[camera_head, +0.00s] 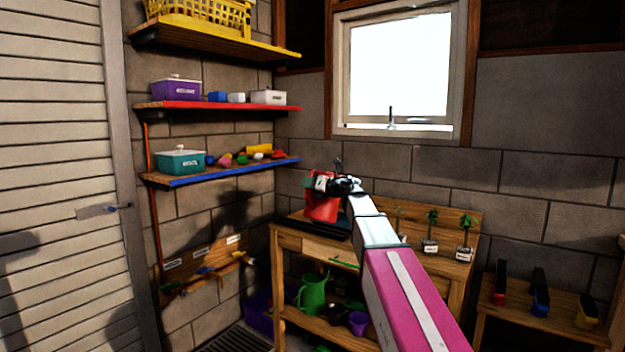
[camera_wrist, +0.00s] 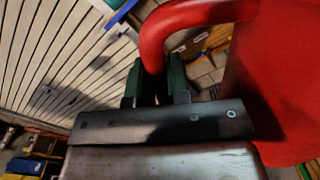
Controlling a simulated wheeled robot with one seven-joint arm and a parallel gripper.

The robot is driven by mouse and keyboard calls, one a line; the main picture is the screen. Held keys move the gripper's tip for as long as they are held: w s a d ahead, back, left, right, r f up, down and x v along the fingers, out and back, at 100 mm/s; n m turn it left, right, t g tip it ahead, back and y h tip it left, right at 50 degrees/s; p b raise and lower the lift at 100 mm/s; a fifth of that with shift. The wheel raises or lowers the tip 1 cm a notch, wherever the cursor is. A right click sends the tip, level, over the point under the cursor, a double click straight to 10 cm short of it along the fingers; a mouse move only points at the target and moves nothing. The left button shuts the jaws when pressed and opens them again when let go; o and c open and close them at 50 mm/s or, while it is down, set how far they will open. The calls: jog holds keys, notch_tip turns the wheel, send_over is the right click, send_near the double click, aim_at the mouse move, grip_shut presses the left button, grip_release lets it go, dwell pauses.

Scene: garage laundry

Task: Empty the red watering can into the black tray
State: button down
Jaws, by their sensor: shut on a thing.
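The red watering can (camera_head: 322,209) is at the left end of the wooden bench, at the end of my arm. It is over or beside a dark flat tray (camera_head: 327,226); I cannot tell whether it touches it. My gripper (camera_head: 338,183) is at the can's upper side. In the wrist view my gripper (camera_wrist: 160,85) is shut on the can's red handle (camera_wrist: 152,45), with the can's red body (camera_wrist: 280,85) filling the right side. The can looks roughly upright in the head view. Its contents and spout are hidden.
The wooden bench (camera_head: 300,240) holds small potted plants (camera_head: 430,246) to the right of my arm. A green watering can (camera_head: 312,293) and a purple pot (camera_head: 358,323) are on its lower shelf. A blue-edged wall shelf (camera_head: 225,172) is to the left.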

jog(key=shift+w+d+f+n, duration=0.1)
jog(key=shift+w+f+n, duration=0.05)
jog(key=shift+f+n, duration=1)
jog(key=shift+w+d+f+n, duration=0.1)
jog(key=shift+f+n, duration=0.95)
jog(key=shift+f, duration=0.05)
jog(key=shift+s, duration=0.1)
